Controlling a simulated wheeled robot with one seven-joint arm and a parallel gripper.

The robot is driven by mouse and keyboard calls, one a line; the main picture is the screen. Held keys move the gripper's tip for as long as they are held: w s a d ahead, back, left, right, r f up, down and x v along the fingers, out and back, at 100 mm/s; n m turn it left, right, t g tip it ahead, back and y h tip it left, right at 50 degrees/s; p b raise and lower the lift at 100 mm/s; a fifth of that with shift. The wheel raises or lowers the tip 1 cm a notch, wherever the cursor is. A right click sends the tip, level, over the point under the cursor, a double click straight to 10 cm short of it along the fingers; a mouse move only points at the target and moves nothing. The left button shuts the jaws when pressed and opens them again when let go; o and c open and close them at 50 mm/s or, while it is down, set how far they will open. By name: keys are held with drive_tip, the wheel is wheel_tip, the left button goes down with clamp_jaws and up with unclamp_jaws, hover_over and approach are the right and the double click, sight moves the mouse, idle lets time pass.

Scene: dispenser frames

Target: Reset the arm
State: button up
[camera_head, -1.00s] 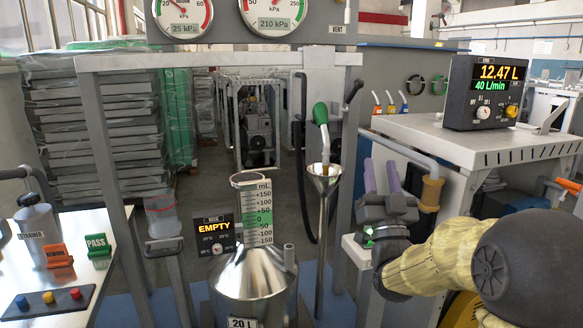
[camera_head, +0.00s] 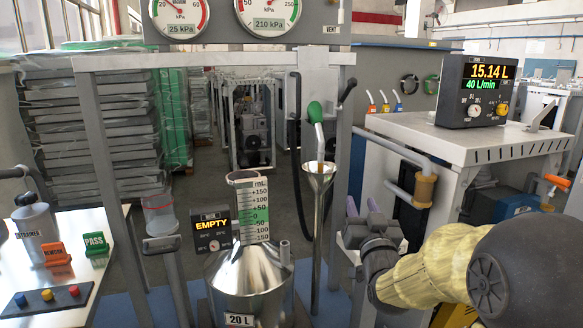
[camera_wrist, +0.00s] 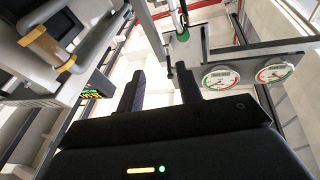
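My gripper (camera_head: 363,207) is at the right of the head view, in front of the grey bench. Its two purple-grey fingers point up and stand apart with nothing between them. In the wrist view my gripper (camera_wrist: 163,88) also shows its dark fingers spread and empty. My arm, in a yellowish sleeve with a dark joint, reaches in from the lower right. The gripper touches nothing that I can see.
A grey bench (camera_head: 455,135) with a meter (camera_head: 475,92) reading 15.14 L stands behind my arm. Left of the gripper are a funnel (camera_head: 318,176) with a green-handled nozzle (camera_head: 315,112) and a steel 20 L can (camera_head: 250,285). A white table (camera_head: 75,255) is at far left.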

drive_tip(key=s+f+g, duration=0.4)
drive_tip(key=f+g, duration=0.1)
drive_tip(key=f, duration=0.4)
drive_tip(key=s+f+g, duration=0.5)
drive_tip(key=f, duration=0.4)
drive_tip(key=s+f+g+h, duration=0.1)
drive_tip(key=s+f+g, duration=0.3)
drive_tip(key=s, duration=0.4)
drive_tip(key=s+f+g, duration=0.4)
drive_tip(key=s, duration=0.3)
wheel_tip(320, 180, up, 25)
drive_tip(key=p, duration=2.5)
drive_tip(key=shift+s+a+r+n, duration=0.15)
drive_tip(key=shift+s+n, duration=0.05)
drive_tip(key=shift+n, duration=0.2)
